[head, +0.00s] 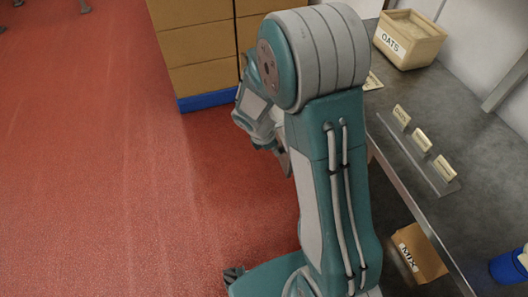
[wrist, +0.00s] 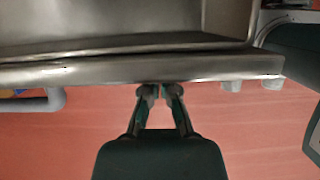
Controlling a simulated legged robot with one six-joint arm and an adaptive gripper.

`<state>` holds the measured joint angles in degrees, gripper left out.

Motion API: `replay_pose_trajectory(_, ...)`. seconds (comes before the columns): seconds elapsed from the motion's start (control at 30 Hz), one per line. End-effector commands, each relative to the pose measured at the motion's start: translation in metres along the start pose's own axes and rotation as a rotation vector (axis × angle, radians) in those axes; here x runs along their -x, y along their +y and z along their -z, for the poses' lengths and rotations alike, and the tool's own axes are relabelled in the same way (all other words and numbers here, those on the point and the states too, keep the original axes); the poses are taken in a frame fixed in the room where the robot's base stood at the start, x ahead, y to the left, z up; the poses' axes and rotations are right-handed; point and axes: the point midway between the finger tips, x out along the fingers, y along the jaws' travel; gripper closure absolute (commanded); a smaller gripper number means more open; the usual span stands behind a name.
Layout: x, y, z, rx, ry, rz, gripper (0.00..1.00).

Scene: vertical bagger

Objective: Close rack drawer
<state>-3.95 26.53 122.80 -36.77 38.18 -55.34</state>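In the wrist view a grey metal tray-like part, which looks like the rack drawer (wrist: 110,72), spans the upper picture with its long edge running across. My gripper (wrist: 160,92) is just below that edge, near its middle. Its two fingers lean inward and their tips are together, with nothing seen between them. The tips are at or very close to the edge; I cannot tell whether they touch. A grey rounded handle-like part (wrist: 55,100) shows at the left below the edge. In the head view my arm hides the drawer and most of my gripper.
A steel worktable (head: 470,190) runs along the right with an OATS bin (head: 408,40), a strip of small cards (head: 420,150) and a blue container (head: 512,266). A MIX box (head: 418,252) sits below. Stacked cartons (head: 197,45) stand behind. Red floor (head: 90,170) is clear at left.

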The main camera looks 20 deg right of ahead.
Motion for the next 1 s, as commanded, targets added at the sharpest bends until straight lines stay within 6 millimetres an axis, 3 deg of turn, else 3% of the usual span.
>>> replay_pose_trajectory(0.3,-0.038,-0.002,-0.095,-0.010,0.000,0.004,1.00)
replay_pose_trajectory(0.5,-0.059,-0.001,-0.147,-0.007,-0.001,0.003,1.00)
replay_pose_trajectory(0.7,-0.074,-0.001,-0.183,-0.005,-0.001,0.002,1.00)
replay_pose_trajectory(1.0,-0.082,-0.001,-0.204,-0.001,-0.001,0.001,1.00)
